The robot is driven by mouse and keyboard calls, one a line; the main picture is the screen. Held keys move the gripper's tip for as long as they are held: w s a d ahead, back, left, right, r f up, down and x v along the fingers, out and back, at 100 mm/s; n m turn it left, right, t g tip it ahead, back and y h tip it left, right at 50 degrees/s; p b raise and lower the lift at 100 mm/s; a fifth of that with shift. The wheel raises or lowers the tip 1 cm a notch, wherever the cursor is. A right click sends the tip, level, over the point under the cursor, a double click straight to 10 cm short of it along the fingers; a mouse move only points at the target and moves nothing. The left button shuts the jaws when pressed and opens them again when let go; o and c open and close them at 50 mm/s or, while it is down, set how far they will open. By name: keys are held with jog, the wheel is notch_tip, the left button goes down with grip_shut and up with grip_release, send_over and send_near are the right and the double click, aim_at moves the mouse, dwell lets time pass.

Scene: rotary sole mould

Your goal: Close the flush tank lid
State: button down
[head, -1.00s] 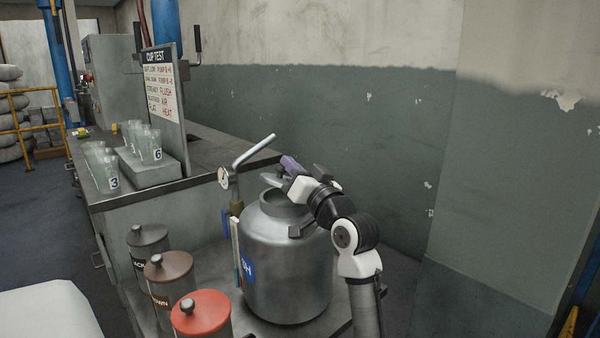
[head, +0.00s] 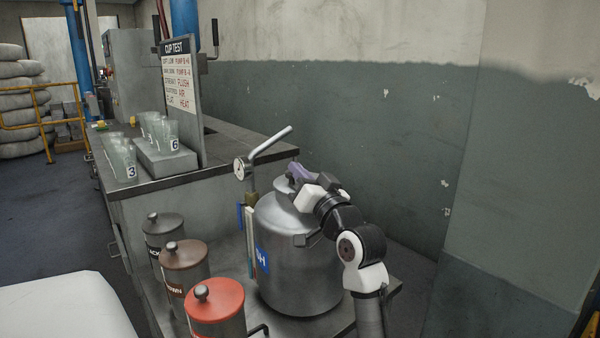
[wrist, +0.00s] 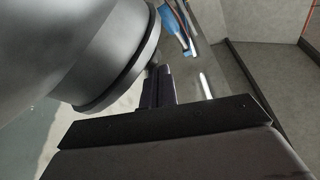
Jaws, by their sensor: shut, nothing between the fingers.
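The flush tank (head: 295,265) is a grey metal pot with a blue label, standing on the bench in the head view. Its lid (head: 281,186) appears to lie over the mouth, with no dark opening showing; my gripper partly hides it, so I cannot tell whether it is fully seated. My gripper (head: 293,173) is at the top of the tank. In the wrist view the fingers (wrist: 157,75) are together and empty, beside a large grey rounded metal surface with a rim (wrist: 135,75).
A gauge (head: 241,168) and bent pipe (head: 268,143) rise left of the tank. Lidded canisters, including a red one (head: 216,303), stand at front left. Numbered cups (head: 124,160) and the CUP TEST board (head: 181,90) are behind. A wall is behind the tank.

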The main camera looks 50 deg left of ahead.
jog(key=shift+a+f, duration=0.15)
jog(key=shift+r+p, duration=0.55)
jog(key=r+p, duration=0.2)
jog(key=r, duration=0.1)
jog(key=shift+d+r+p, duration=0.25)
jog(key=shift+d+p, duration=0.05)
jog(key=shift+p, duration=0.1)
jog(key=w+b+v, duration=0.2)
jog(key=v, duration=0.7)
jog(key=shift+s+d+f, duration=0.35)
jog(key=shift+s+f, duration=0.05)
jog(key=shift+s, duration=0.1)
